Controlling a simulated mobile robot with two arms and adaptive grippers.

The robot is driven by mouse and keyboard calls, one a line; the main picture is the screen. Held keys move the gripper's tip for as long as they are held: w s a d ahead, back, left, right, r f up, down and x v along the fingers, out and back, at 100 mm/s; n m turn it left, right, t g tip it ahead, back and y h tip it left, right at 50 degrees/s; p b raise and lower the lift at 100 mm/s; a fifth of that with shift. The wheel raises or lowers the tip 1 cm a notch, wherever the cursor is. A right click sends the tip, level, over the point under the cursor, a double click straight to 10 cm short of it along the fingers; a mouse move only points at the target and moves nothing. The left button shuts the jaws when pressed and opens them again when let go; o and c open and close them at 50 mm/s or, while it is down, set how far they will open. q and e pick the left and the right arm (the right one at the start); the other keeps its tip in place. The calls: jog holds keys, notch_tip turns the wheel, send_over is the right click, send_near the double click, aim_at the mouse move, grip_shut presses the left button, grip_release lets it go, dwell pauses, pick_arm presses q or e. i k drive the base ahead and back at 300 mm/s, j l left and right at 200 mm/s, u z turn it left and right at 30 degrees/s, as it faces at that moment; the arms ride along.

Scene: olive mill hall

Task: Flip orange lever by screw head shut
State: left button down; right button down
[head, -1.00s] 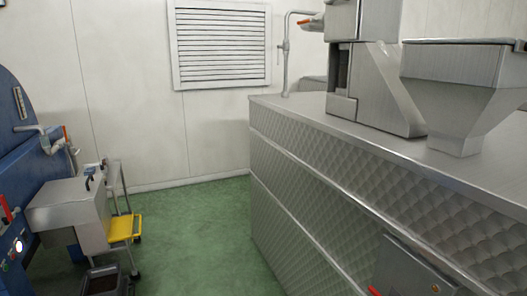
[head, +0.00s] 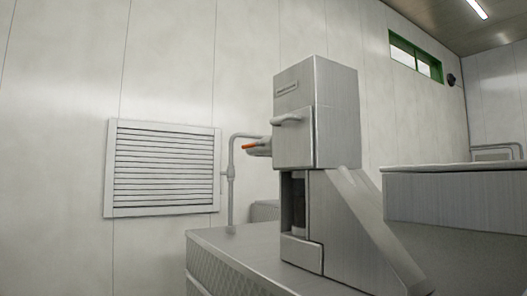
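An orange lever (head: 250,146) shows in the head view, left of the upper box of a steel machine (head: 316,115). It lies roughly level, by a grey fitting (head: 262,150) that is partly hidden behind the box. A grey pipe (head: 231,180) rises from the steel counter and bends over toward this fitting. The lever is small and far off, so I cannot tell its exact setting. Neither of my grippers is in view.
The steel counter (head: 225,250) carries the machine. A large steel hopper (head: 455,195) stands close at the right. A louvred vent (head: 163,170) is on the pale wall. A green-framed window (head: 416,58) is high at the right. The floor is out of view.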

aim_at(258, 144)
jog(key=i+j+z, duration=0.15)
jog(key=i+j, duration=0.15)
jog(key=i+j+z, duration=0.1)
jog(key=i+j, duration=0.25)
jog(key=i+j+z, duration=0.15)
jog(key=i+j, duration=0.25)
jog(key=i+j+z, duration=0.1)
jog(key=i+j, duration=0.3)
jog(key=i+j+z, duration=0.15)
jog(key=i+j, duration=0.15)
jog(key=j, duration=0.15)
jog(key=i+j+z, duration=0.1)
jog(key=i+j, duration=0.2)
jog(key=j, duration=0.15)
jog(key=i+j+z, duration=0.15)
jog(key=j, duration=0.35)
jog(key=i, duration=0.1)
